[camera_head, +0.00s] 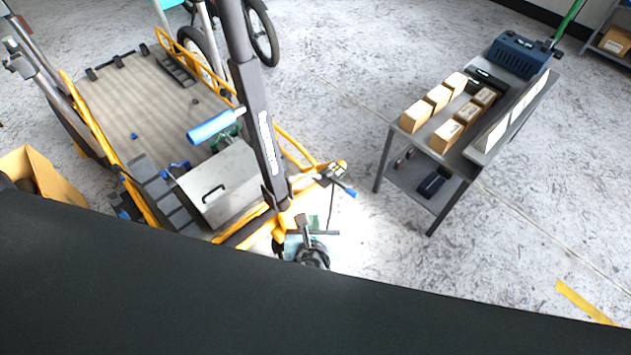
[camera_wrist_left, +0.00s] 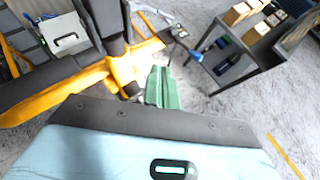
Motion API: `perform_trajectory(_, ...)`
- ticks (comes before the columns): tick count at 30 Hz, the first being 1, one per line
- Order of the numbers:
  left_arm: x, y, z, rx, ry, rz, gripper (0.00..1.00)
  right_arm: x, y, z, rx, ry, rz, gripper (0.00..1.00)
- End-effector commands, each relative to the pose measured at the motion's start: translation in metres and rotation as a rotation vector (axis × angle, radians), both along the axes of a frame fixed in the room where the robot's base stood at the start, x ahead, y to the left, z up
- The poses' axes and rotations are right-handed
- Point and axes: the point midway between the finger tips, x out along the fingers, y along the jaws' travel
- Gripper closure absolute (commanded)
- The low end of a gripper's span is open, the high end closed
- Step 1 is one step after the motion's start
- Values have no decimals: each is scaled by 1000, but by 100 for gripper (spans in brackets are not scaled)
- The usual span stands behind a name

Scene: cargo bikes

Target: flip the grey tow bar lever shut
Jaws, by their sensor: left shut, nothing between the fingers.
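The cargo bike's yellow tow bar end (camera_head: 290,218) lies at the lower middle of the head view. To its right, a small grey clamp-like part (camera_head: 333,173) has a short arm with a blue tip; it also shows at the top of the wrist view (camera_wrist_left: 178,32). This may be the grey lever, but it is too small to tell its position. My left gripper (camera_head: 313,221) is just below and left of it, apart from it. Its green fingers (camera_wrist_left: 161,85) are shut and empty, beside the yellow joint (camera_wrist_left: 125,75). My right gripper is out of view.
A grey metal box (camera_head: 222,185) sits on the bike's cargo bed, beside the thick dark upright tube (camera_head: 258,120). A grey table (camera_head: 386,160) with several cartons and a blue toolbox (camera_head: 520,54) stands right. Floor between bike and table is clear.

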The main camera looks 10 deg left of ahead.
Motion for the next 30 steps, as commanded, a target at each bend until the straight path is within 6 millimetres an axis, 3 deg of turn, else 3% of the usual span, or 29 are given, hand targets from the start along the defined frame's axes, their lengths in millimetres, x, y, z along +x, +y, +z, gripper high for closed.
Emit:
perform_trajectory(6, 3, 1, -2, 1, 0, 1, 100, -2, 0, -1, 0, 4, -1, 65)
perform_trajectory(11, 16, 4, -11, 2, 1, 2, 100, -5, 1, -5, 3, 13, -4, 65)
perform_trajectory(24, 83, 18, -54, 1, 3, 1, 100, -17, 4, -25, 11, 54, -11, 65)
perform_trajectory(30, 108, 23, -36, -2, -4, 2, 100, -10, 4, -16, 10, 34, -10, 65)
